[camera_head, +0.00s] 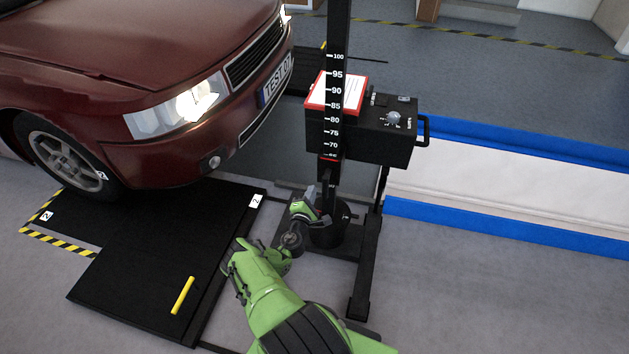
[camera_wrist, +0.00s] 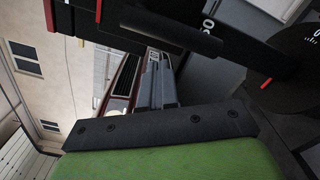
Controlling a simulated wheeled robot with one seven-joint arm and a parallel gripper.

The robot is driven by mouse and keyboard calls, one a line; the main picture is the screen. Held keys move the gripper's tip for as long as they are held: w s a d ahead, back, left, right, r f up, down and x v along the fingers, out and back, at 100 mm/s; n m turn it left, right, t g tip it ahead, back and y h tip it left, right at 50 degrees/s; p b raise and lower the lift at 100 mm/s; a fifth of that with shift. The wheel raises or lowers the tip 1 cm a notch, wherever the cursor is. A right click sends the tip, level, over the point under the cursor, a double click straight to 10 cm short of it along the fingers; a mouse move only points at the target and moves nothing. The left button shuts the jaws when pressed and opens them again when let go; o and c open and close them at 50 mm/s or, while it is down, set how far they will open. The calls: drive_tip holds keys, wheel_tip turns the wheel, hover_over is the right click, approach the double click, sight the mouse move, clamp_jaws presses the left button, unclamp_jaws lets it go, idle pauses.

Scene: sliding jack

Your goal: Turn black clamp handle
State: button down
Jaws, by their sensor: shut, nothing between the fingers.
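The black upright column (camera_head: 338,45) of the measuring stand carries a white number scale. A black box (camera_head: 370,135) with a knob is mounted on it. My gripper (camera_head: 322,218) is low beside the column, just above the stand's base. Its fingers are small and dark there; they look shut with nothing held. In the wrist view, a dark rounded bar (camera_wrist: 172,36) crosses the upper middle and may be the black clamp handle, but I cannot tell for sure. I cannot pick out the handle in the head view. Contact between gripper and stand cannot be judged.
A dark red car (camera_head: 140,70) with a lit headlight stands at the left. A black platform (camera_head: 150,255) with a yellow bar (camera_head: 182,295) lies in front of it. A blue-edged white strip (camera_head: 510,180) runs right. Grey floor at lower right is clear.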

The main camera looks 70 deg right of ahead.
drive_tip(key=shift+s+a, duration=0.25)
drive_tip(key=shift+a, duration=1.2)
drive_tip(key=shift+s+a, duration=0.2)
drive_tip(key=shift+a, duration=1.2)
drive_tip(key=shift+r, duration=0.1)
